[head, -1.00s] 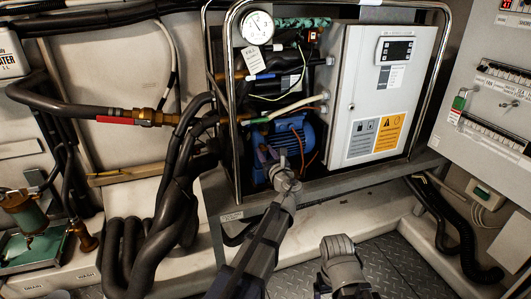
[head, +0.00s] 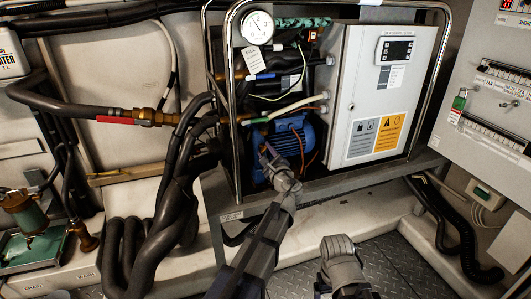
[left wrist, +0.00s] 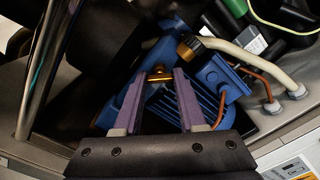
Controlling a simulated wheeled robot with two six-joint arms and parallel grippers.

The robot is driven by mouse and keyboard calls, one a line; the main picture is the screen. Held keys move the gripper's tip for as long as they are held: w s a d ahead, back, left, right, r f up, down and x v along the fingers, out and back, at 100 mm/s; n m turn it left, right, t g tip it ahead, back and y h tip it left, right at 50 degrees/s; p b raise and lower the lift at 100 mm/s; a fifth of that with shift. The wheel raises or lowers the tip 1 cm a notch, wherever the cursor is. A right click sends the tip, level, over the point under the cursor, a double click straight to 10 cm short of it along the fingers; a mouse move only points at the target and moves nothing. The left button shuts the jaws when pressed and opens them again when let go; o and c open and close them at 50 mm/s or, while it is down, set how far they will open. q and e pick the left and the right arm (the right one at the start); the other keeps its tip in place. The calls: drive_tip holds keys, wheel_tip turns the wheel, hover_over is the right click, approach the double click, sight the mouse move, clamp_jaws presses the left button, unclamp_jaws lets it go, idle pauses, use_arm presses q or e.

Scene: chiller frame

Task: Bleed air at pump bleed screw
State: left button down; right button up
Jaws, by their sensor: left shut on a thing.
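The blue pump (head: 290,138) sits low in the chiller frame, left of the white control box. My left gripper (head: 264,150) reaches the pump's left side in the head view. In the left wrist view its two purple fingers (left wrist: 159,79) are closed on a small brass screw (left wrist: 158,74) on the blue pump body (left wrist: 207,97). The fingertips hide part of the screw, and I cannot tell how far it is turned. A grey link of my right arm shows at the bottom of the head view; its gripper is not in sight.
A chrome tube frame (head: 232,100) and black hoses (head: 185,150) stand left of the pump. A white pipe with a brass fitting (left wrist: 190,46) and brown cables are close to the fingers. The control box (head: 375,95) bounds the right. A gauge (head: 257,27) sits above.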

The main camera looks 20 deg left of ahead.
use_arm(q)
drive_tip(key=shift+n, duration=0.7)
drive_tip(key=shift+c, duration=2.4)
unclamp_jaws()
drive_tip(key=v, duration=0.7)
drive_tip(key=shift+s+d, duration=0.25)
drive_tip(key=shift+s, duration=0.1)
